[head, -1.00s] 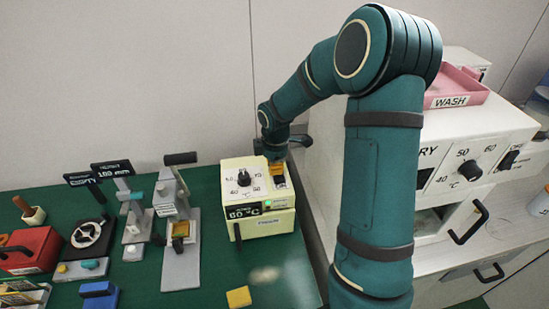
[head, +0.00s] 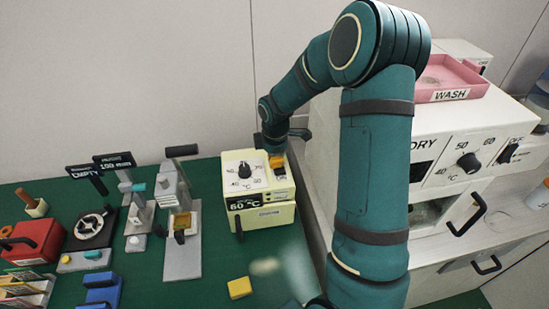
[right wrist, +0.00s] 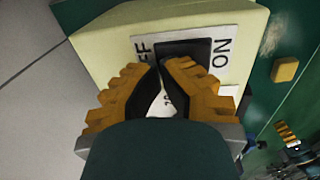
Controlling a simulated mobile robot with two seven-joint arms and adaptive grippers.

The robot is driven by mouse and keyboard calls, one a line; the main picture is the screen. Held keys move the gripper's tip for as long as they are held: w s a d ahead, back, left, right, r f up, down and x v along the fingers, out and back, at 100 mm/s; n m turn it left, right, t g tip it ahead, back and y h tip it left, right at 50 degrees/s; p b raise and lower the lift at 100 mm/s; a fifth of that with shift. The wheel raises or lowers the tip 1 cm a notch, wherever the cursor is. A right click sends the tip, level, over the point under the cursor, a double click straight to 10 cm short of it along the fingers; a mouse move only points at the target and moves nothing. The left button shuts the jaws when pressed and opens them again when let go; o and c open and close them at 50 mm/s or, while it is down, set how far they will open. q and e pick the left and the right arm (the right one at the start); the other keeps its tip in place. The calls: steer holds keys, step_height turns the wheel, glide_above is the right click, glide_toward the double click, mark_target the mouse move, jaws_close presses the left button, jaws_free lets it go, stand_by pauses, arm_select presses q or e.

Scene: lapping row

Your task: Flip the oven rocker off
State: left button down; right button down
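A small cream oven (head: 260,217) with a dial (head: 244,170) and a 60 °C display stands on the green table. Its dark rocker (right wrist: 190,48) shows in the right wrist view between the OFF and ON labels. My right gripper (head: 277,161) is over the top right of the cream oven. In the right wrist view its orange fingers (right wrist: 162,66) have their tips together at the rocker's edge, with nothing seen between them. I cannot tell whether they press it. The fingers partly hide the OFF label. My left gripper is not in view.
A larger white DRY oven (head: 439,188) with its own dial and switch (head: 507,153) stands right, a pink WASH tray (head: 451,82) on top. A yellow block (head: 239,288) lies in front of the cream oven. Metal stands (head: 183,245) and a red box (head: 32,243) fill the left.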

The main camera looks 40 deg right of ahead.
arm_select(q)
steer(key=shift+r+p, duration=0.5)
arm_select(e)
steer(key=shift+r, duration=0.55)
steer(key=shift+r, duration=0.4)
step_height(320, 180, up, 11)
steer(key=shift+s+a, duration=0.3)
steer(key=shift+s, duration=0.15)
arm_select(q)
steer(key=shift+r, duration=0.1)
arm_select(e)
steer(key=shift+r, duration=0.1)
